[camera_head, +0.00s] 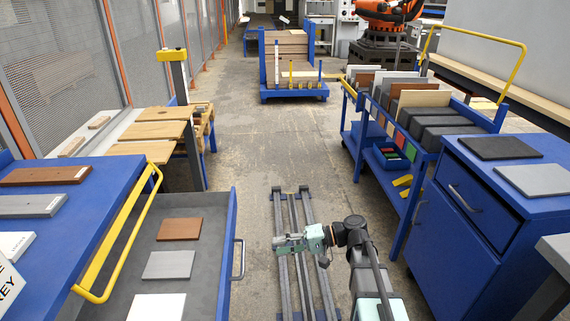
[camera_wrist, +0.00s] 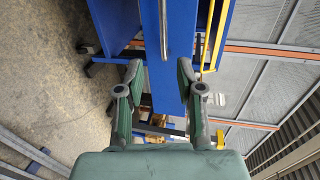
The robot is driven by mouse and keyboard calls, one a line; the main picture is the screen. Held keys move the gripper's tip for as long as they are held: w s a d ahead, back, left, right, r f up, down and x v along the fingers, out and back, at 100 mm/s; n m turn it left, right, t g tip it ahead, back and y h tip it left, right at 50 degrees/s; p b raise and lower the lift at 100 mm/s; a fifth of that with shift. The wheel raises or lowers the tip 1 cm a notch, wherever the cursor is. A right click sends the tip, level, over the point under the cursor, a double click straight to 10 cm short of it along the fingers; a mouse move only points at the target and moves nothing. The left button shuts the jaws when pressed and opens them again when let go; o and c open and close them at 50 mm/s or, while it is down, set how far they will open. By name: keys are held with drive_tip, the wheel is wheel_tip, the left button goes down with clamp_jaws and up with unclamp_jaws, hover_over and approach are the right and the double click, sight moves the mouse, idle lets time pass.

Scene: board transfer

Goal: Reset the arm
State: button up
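My gripper (camera_head: 280,243) is held out to the left over the floor rails in the head view, with nothing in it. In the wrist view my gripper (camera_wrist: 160,76) has its two fingers apart with a clear gap between them. A blue drawer edge and a metal handle (camera_wrist: 163,30) show beyond the fingers, apart from them. In the head view the open drawer (camera_head: 205,215) lies left of the gripper. It holds a brown board (camera_head: 179,229), a grey board (camera_head: 168,265) and a white board (camera_head: 157,307), lying flat in a row.
A blue table (camera_head: 75,235) with a yellow rail stands at left, bearing brown, grey and white boards. A blue cabinet (camera_head: 460,245) at right carries a dark board and a grey board. A board cart (camera_head: 425,140) stands behind it. The middle aisle floor (camera_head: 265,140) is clear.

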drive_tip(key=s+d+f+m+h+p, duration=0.1)
drive_tip(key=s+d+f+h+p, duration=0.25)
drive_tip(key=f, duration=0.35)
drive_tip(key=s+d+f+m+g+h+p, duration=0.1)
drive_tip(key=s+d+f+h+p, duration=0.15)
drive_tip(key=s+f, duration=0.35)
drive_tip(key=s+d+f+m+h+p, duration=0.1)
drive_tip(key=s+d+f+h+p, duration=0.2)
drive_tip(key=f, duration=0.5)
drive_tip(key=s+d+n+g+h+p, duration=0.1)
drive_tip(key=s+p, duration=0.5)
drive_tip(key=s, duration=0.7)
drive_tip(key=s+d+n+g+h+p, duration=0.1)
drive_tip(key=s+d+g+h+p, duration=0.2)
drive_tip(key=s, duration=1)
drive_tip(key=d+h+p, duration=0.2)
drive_tip(key=d+p, duration=0.1)
drive_tip(key=d, duration=0.2)
drive_tip(key=shift+s+d+g+p, duration=0.15)
drive_tip(key=shift+s+g+p, duration=0.2)
drive_tip(key=shift+g, duration=0.05)
drive_tip(key=shift+f+h, duration=0.15)
drive_tip(key=shift+h, duration=0.15)
